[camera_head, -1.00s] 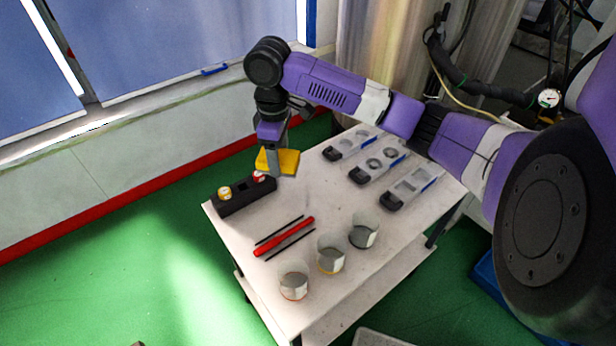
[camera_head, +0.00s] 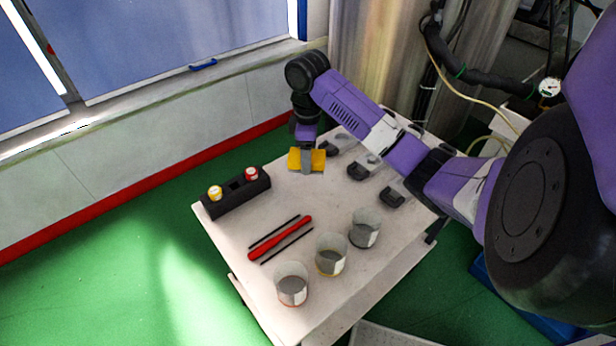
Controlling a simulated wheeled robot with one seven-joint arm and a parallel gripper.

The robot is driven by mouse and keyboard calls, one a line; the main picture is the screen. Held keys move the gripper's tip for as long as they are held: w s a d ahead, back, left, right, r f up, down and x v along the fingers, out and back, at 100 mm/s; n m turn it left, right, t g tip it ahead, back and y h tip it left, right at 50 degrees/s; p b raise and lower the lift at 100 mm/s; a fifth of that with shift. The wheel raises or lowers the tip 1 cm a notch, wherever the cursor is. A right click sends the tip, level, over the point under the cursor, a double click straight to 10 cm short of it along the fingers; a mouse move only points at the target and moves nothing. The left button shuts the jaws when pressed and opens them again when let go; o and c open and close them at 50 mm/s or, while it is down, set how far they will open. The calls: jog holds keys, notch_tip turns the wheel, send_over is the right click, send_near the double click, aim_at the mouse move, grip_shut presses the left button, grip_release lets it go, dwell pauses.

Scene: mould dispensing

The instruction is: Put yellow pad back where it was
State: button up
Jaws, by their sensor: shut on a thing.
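The yellow pad (camera_head: 319,160) is held by my gripper (camera_head: 306,168), which is shut on it and points down. The grey fingers cover the middle of the pad, and yellow shows on both sides. Pad and gripper are over the back part of the white table (camera_head: 215,236), right of the black holder (camera_head: 222,206). I cannot tell whether the pad touches the table.
The black holder carries a yellow-topped item (camera_head: 215,193) and a red-topped item (camera_head: 251,174). A red tool (camera_head: 280,238) lies between two thin black rods. Three clear cups (camera_head: 331,254) stand at the front. Black-ended trays (camera_head: 393,197) lie at right, partly behind my arm.

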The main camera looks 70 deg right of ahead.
aim_at(308, 182)
jog(key=shift+f, duration=3.4)
jog(key=shift+f, duration=0.15)
jog(key=o, duration=1.5)
jog(key=shift+o, duration=0.2)
